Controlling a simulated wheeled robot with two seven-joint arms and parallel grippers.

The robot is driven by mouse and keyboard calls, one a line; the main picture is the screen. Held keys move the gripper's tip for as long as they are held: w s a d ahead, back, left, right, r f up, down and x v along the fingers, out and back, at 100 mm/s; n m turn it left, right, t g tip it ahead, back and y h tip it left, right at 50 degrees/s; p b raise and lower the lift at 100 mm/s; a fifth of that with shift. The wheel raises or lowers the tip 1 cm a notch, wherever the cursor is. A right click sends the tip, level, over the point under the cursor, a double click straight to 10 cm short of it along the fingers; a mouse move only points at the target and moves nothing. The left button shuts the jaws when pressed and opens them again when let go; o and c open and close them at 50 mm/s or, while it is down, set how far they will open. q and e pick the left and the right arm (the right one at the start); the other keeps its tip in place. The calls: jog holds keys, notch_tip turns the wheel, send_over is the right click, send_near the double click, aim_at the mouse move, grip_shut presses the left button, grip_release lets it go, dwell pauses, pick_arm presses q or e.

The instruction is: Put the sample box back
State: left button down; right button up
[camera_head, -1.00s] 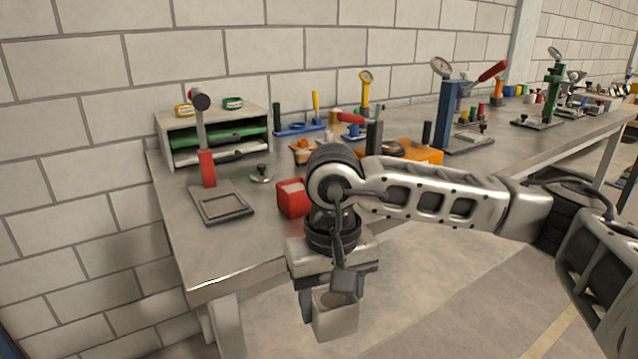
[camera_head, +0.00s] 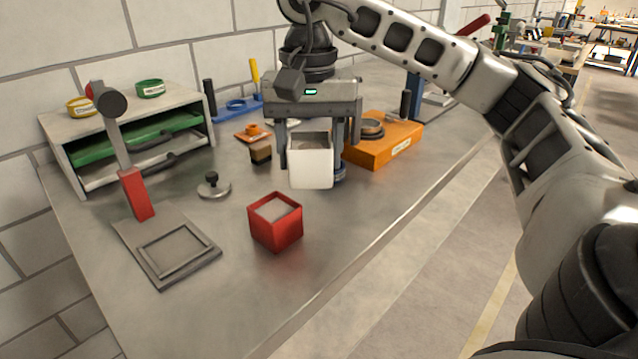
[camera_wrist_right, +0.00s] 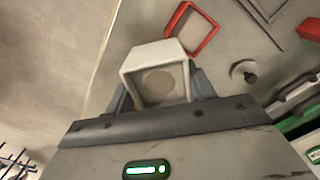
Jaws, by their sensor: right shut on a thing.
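A white open-topped box (camera_head: 311,168) is between the fingers of my right gripper (camera_head: 317,148), which is shut on it. The box is upright over the bench; I cannot tell whether its base touches the top. In the right wrist view the white box (camera_wrist_right: 157,75) shows a round, brownish patch inside. A red open-topped box (camera_head: 275,222) with pale contents stands on the bench, in front and to the left of the white one, apart from it. My left gripper is not in view.
A lever stand with a square-framed base (camera_head: 168,245) is at the left front of the grey bench (camera_head: 230,300). A small knobbed disc (camera_head: 214,187) lies nearby. A shelf unit (camera_head: 62,142) with green and grey drawers is behind. An orange block (camera_head: 385,143) stands right of the white box.

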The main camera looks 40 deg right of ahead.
jog(key=d+f, duration=0.1)
jog(key=w+d+f, duration=0.1)
jog(key=f, duration=0.1)
jog(key=w+d+f, duration=0.1)
jog(key=d+f, duration=0.1)
jog(key=shift+w+d+f, duration=0.1)
jog(key=shift+w, duration=0.15)
jog(key=f, duration=0.3)
jog(key=shift+w+d+f, duration=0.15)
jog(key=shift+w+d, duration=0.05)
jog(key=shift+d, duration=0.15)
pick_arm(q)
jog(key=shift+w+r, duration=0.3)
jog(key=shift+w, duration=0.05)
pick_arm(e)
jog(key=shift+f, duration=0.3)
jog(key=shift+f, duration=0.15)
jog(key=o, duration=1.2)
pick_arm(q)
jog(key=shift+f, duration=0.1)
pick_arm(e)
jog(key=shift+o, duration=0.2)
